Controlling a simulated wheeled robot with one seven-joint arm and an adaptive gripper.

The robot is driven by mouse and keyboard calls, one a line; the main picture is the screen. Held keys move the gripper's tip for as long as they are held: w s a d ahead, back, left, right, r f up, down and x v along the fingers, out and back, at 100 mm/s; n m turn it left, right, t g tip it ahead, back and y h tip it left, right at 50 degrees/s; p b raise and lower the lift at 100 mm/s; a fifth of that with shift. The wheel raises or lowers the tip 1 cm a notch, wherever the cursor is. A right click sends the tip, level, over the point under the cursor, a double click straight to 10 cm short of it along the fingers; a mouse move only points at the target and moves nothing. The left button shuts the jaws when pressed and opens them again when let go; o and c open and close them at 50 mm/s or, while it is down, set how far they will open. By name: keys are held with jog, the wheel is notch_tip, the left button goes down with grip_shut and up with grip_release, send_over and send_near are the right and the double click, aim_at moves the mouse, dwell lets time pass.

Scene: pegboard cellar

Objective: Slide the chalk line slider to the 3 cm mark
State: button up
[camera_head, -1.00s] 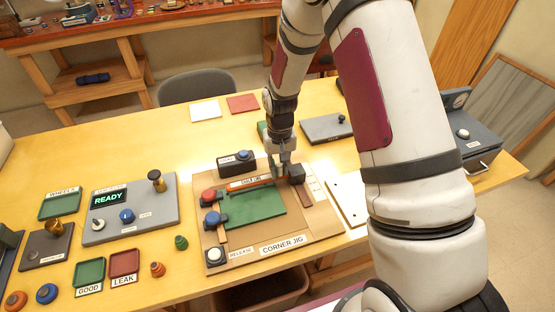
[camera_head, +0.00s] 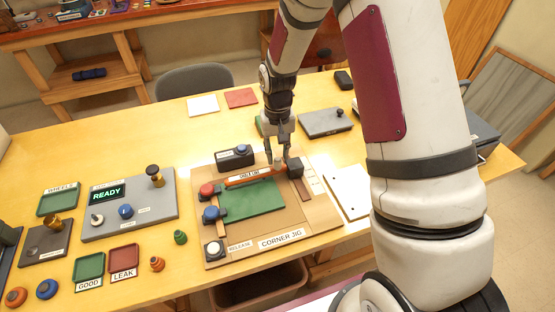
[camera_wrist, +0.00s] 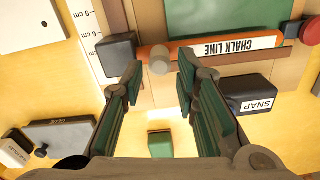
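The chalk line slider is an orange bar with a white CHALK LINE label (camera_head: 248,175), lying across the brown corner jig board (camera_head: 215,258). The wrist view shows the bar (camera_wrist: 184,48) and its grey upright knob (camera_wrist: 160,61). My gripper (camera_head: 279,156) is open over the bar's right end in the head view. In the wrist view its fingers (camera_wrist: 158,82) stand on either side of the knob, with gaps, apart from it. A black block (camera_wrist: 118,53) sits by this end of the bar, beside the cm scale (camera_wrist: 90,33).
A green plate (camera_head: 252,197) lies in front of the bar. A black SNAP box (camera_wrist: 247,93) stands behind the bar. Red (camera_head: 207,190) and blue (camera_head: 211,214) knobs line the jig's left side. A white board (camera_head: 347,190) lies to the right.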

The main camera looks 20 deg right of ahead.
notch_tip(320, 180, up, 8)
jog(key=shift+f, duration=0.15)
dwell(0.6)
jog(key=s+r+t, duration=0.1)
jog(key=s+r, duration=0.3)
jog(key=r, duration=0.4)
jog(key=s+r+t, duration=0.1)
jog(key=s+r, duration=0.3)
jog(key=r, duration=0.3)
jog(key=s+r+n+t, duration=0.1)
jog(key=s+r, duration=0.3)
jog(key=s, duration=0.5)
jog(key=s+r+t, duration=0.2)
jog(key=s+r, duration=0.2)
jog(key=s, duration=0.4)
jog(key=shift+s+n+t, duration=0.3)
jog(key=shift+s+n, duration=0.1)
